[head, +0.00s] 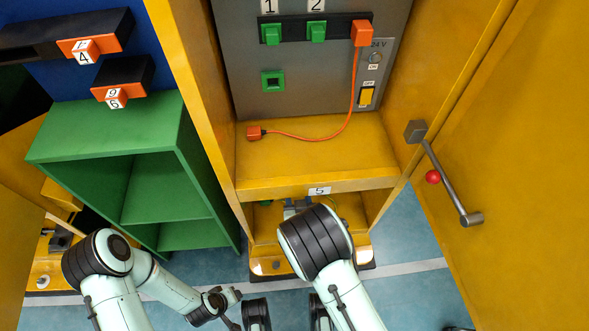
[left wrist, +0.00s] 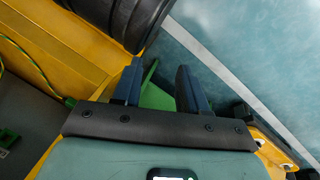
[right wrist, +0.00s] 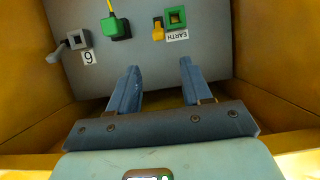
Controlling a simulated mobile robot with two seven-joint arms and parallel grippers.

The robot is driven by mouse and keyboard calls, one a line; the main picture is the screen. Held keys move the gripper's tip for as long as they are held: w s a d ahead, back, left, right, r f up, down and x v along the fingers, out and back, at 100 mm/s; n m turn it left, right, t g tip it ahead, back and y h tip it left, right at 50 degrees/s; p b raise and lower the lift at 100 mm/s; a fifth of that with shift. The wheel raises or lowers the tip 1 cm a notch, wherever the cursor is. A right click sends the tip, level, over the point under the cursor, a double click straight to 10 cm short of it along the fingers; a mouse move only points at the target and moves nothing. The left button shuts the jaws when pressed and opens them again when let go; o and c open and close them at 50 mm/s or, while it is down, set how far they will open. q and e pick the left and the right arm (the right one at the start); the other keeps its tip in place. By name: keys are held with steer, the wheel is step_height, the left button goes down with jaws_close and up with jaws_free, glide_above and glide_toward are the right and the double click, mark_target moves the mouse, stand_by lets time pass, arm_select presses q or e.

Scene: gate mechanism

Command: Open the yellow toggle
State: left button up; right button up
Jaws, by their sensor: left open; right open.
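A yellow toggle (head: 366,96) sits on the grey 24 V plate in the upper part of the yellow cabinet. In the right wrist view, a small yellow part (right wrist: 158,30) stands beside a green socket (right wrist: 175,17) labelled EARTH, inside the lower compartment; I cannot tell whether it is also a toggle. My right gripper (right wrist: 158,66) is open and empty, pointing at that lower panel, a little short of it. In the head view its arm mostly hides it at the lower compartment. My left gripper (left wrist: 158,68) is open, low beside the cabinet, with something green beyond its fingers.
In the lower compartment are a grey lever (right wrist: 70,45) near label 6 and a green plug (right wrist: 117,27) with a yellow cable. Yellow walls enclose it closely. An orange cable (head: 330,135) hangs across the upper shelf. The cabinet door (head: 520,150) stands open at right; a green shelf unit (head: 110,140) is left.

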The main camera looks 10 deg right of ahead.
arm_select(q)
steer(key=s+a+f+g+b, duration=0.1)
steer(key=s+f+g+b, duration=0.2)
steer(key=s+f, duration=0.3)
steer(key=shift+s+f+n+b, duration=0.15)
steer(key=shift+s+n+b, duration=0.2)
steer(key=shift+s, duration=0.75)
arm_select(e)
steer(key=shift+x, duration=5.95)
steer(key=shift+f, duration=0.15)
steer(key=shift+s, duration=0.1)
jaws_close()
arm_select(q)
steer(key=shift+a, duration=0.1)
